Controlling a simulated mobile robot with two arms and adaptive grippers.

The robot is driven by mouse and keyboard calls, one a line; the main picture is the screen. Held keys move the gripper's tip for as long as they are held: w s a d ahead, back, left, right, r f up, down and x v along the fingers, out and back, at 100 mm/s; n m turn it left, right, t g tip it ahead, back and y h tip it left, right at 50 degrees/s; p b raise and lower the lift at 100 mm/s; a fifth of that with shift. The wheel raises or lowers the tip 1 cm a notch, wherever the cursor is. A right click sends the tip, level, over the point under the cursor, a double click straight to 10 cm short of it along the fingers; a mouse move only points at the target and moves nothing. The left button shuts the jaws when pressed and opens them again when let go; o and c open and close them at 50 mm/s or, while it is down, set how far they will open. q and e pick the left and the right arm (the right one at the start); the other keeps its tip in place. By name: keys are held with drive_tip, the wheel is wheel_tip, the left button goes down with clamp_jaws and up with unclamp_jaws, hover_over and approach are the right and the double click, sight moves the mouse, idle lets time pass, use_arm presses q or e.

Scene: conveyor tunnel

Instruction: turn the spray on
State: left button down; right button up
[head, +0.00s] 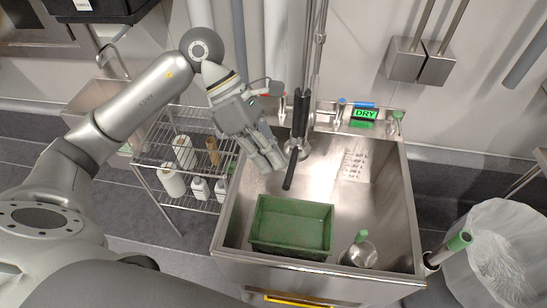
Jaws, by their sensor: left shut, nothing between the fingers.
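The spray has a black handle (291,169) that hangs over the back left of the steel sink (352,203). Its metal hose and pipe rise up the wall behind it. Black grips (301,112) show at the foot of the pipe. My left gripper (270,162) is shut and empty. My right gripper is not in view. A green sign reading DRY (364,114) is on the sink's back ledge.
In the sink stand a green crate (291,227) and a clear bottle with a green cap (360,250). A wire rack (177,149) with bottles and rolls stands left. A bin with a clear bag (497,250) stands right. The sink's middle right is clear.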

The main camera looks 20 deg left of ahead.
use_arm(q)
drive_tip(key=f+t+b, duration=0.1)
drive_tip(key=b, duration=0.3)
drive_tip(key=d+f+t+b, duration=0.1)
drive_tip(key=f+b, duration=0.1)
drive_tip(key=b, duration=0.2)
drive_tip(key=s+f+m+t+b, duration=0.1)
drive_tip(key=f+b, duration=0.1)
drive_tip(key=b, duration=0.2)
drive_tip(key=shift+d+f+y+b, duration=0.15)
drive_tip(key=shift+f+y+b, duration=0.15)
drive_tip(key=shift+y, duration=0.1)
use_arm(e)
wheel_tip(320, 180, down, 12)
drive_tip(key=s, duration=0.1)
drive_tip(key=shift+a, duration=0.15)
use_arm(q)
drive_tip(key=shift+r, duration=0.2)
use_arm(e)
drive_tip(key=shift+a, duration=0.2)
